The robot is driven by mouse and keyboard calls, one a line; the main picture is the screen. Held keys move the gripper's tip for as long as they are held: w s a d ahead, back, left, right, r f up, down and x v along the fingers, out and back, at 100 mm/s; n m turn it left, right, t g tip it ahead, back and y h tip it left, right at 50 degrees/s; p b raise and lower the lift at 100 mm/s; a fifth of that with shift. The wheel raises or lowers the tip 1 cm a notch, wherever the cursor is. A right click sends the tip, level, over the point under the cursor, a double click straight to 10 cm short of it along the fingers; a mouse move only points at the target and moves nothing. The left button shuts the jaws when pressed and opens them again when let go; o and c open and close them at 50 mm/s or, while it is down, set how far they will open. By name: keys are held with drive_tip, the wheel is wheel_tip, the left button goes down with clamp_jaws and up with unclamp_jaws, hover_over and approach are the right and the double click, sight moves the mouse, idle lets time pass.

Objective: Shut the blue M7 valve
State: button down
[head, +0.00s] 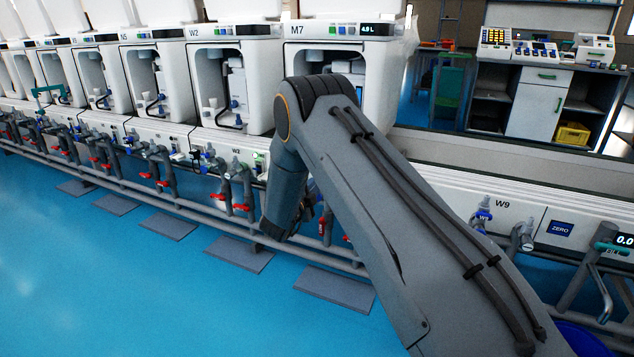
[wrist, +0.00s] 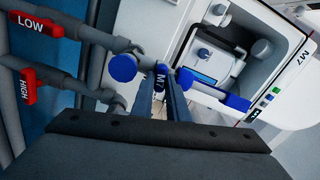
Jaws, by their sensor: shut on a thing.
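The blue M7 valve handle (wrist: 159,82) shows in the wrist view, with "M7" lettered on it, in front of the M7 unit's pipework. My gripper (wrist: 166,88) reaches up from the bottom of the wrist view, and its narrow fingers are shut on this handle. The fingers cover part of the handle, so its exact angle is hard to tell. In the head view the M7 unit (head: 340,55) stands behind my arm, with "4.9 L" on its display. My arm hides the M7 valve and the fingertips there.
Red LOW (wrist: 38,25) and HIGH (wrist: 27,86) handles lie left of my gripper in the wrist view. A round blue knob (wrist: 123,67) is close by. Grey pipes (head: 190,205) run along the row. The blue floor (head: 90,280) in front is mostly clear.

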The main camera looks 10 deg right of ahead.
drive_tip(key=shift+m, duration=1.5)
drive_tip(key=c, duration=1.7)
unclamp_jaws()
drive_tip(key=shift+a, duration=0.1)
drive_tip(key=shift+p, duration=0.3)
drive_tip(key=shift+p+v, duration=1)
drive_tip(key=shift+v, duration=2.85)
